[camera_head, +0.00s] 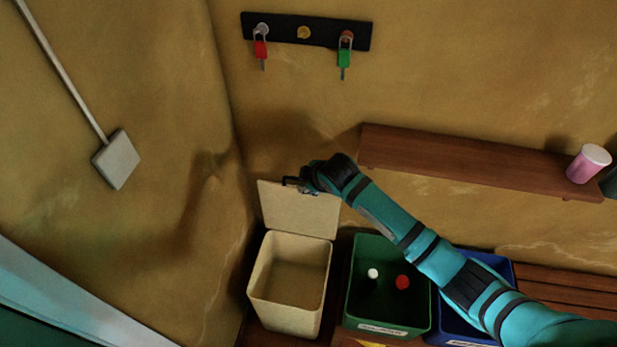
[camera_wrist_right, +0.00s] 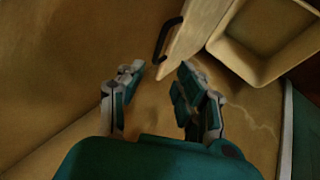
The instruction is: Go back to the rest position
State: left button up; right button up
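My right arm comes in from the right in the head view, and its gripper (camera_head: 304,181) is at the upper edge of a raised beige bin lid (camera_head: 298,212). In the right wrist view this gripper (camera_wrist_right: 160,70) has its fingers spread apart with nothing between them. The lid's dark handle (camera_wrist_right: 168,38) lies just beyond the fingertips, apart from them. The lid stands open on the beige bin (camera_head: 290,310), which looks empty inside. My left gripper is not in view.
A green bin (camera_head: 385,310) holds a white-topped item (camera_head: 373,273) and a red one (camera_head: 403,282). A blue bin (camera_head: 503,266) is partly hidden by my arm. A wooden shelf (camera_head: 460,160) carries a pink cup (camera_head: 588,164).

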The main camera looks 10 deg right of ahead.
dwell(0.3)
jog(key=s+d+f+m+g, duration=0.25)
jog(key=s+m, duration=0.35)
jog(key=s, duration=1)
jog(key=s+d+r+m+g+h, duration=0.1)
jog(key=s+d+m, duration=0.4)
jog(key=s, duration=0.5)
jog(key=s+d+r+m+g+h, duration=0.1)
jog(key=s+d+m, duration=0.2)
jog(key=s+d, duration=0.55)
jog(key=s+a+f, duration=0.1)
jog(key=s+f, duration=0.2)
jog(key=f, duration=2.4)
jog(key=s+d+f+g, duration=0.2)
jog(key=s+f, duration=1.3)
jog(key=s, duration=0.1)
jog(key=shift+s+d+f+n+h, duration=0.15)
jog(key=shift+d+f+n+h, duration=0.05)
jog(key=shift+d+n+h, duration=0.1)
